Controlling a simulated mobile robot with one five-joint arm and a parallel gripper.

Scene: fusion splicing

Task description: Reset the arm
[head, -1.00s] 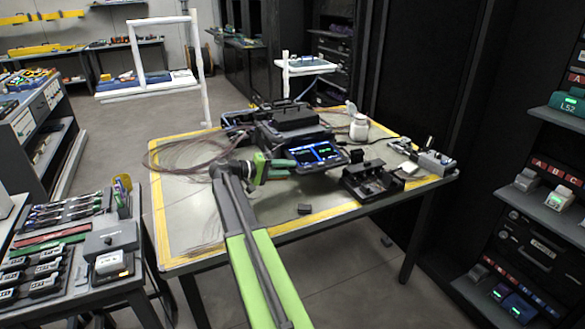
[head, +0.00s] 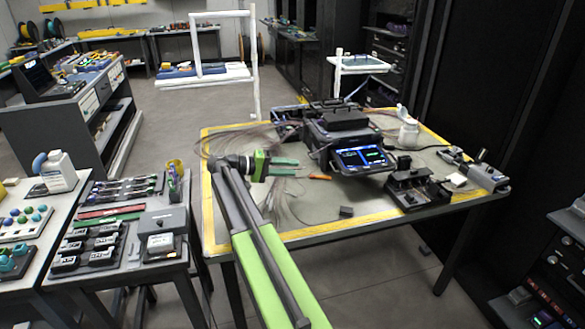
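My green and lime arm reaches from the bottom over the work table (head: 340,222). My gripper (head: 299,168) is above the table's middle left, with its two green fingers pointing right. The fingers look apart, with nothing seen between them. The black fusion splicer (head: 340,135), with a lit blue screen (head: 362,158), stands to the right of my gripper. A small orange item (head: 320,177) lies on the table just beyond the fingertips.
Thin brown fibres (head: 235,140) spread behind and below my gripper. A black fixture (head: 413,187), a white bottle (head: 408,133) and a small dark block (head: 346,211) are on the table. A side table (head: 130,262) with tools stands left. The table's front middle is mostly clear.

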